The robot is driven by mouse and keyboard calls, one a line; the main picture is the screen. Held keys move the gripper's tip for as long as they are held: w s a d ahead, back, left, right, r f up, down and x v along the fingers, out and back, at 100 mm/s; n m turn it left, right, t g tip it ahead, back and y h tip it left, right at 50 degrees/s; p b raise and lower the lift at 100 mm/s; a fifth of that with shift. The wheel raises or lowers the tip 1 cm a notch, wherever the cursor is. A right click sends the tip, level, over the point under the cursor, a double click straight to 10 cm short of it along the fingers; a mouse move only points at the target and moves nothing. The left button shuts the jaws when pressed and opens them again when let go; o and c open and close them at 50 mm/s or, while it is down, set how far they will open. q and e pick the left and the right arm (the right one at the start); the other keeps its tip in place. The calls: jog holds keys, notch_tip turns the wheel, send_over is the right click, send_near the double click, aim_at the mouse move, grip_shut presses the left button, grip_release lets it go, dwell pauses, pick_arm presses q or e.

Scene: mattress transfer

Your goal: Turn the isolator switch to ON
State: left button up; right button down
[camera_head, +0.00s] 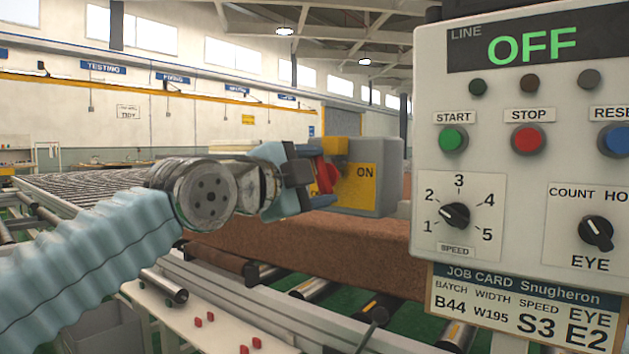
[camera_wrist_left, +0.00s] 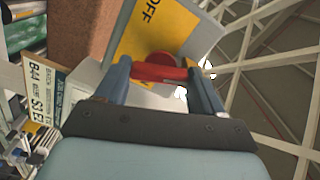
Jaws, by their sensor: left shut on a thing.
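The isolator switch is a grey box (camera_head: 390,160) with a yellow plate (camera_head: 362,190) marked ON, in the middle of the head view. Its red handle (camera_head: 326,174) sticks out towards my left gripper (camera_head: 318,173). The gripper is shut on the red handle. In the left wrist view the handle (camera_wrist_left: 160,73) lies between the two fingers (camera_wrist_left: 159,70), and the yellow plate (camera_wrist_left: 150,40) shows the word OFF. The gripper hides part of the handle, and I cannot tell which mark it points to. My right gripper is not in view.
A control panel (camera_head: 530,90) stands close at the right, its display reading OFF, with buttons and knobs. A job card (camera_head: 525,305) hangs below it. Small red pieces (camera_head: 197,322) lie on the white ledge.

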pick_arm(q)
jog(key=shift+m, duration=1.9)
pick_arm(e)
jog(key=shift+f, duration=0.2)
pick_arm(q)
jog(key=o, duration=1)
jog(key=shift+o, duration=0.2)
jog(key=b+v, duration=0.5)
jog(key=v, duration=0.8)
jog(key=shift+s+a, duration=0.2)
jog(key=shift+s, duration=0.15)
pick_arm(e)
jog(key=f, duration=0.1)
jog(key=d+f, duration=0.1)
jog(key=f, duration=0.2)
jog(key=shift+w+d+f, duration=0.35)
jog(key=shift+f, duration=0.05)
